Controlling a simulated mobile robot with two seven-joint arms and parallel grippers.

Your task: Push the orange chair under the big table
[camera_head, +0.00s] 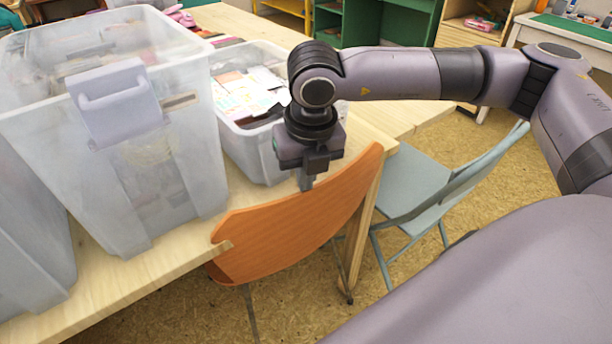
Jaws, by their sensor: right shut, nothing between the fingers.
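The orange chair (292,229) stands at the near edge of the big wooden table (150,283). Its curved backrest faces me, and part of its thin metal legs shows below; its seat is hidden. My right gripper (306,184) points down just behind the top edge of the backrest, on the table side. Its fingers are shut with nothing between them. The backrest's edge partly covers the fingertips, so I cannot tell whether they touch it. My left gripper is not in view.
A large clear bin (165,150) stands on the table at left, with a smaller open bin (250,150) of papers beside it. A grey-blue folding chair (415,185) stands right of the orange chair. Green shelving (385,22) is at the back. Floor (400,262) shows between.

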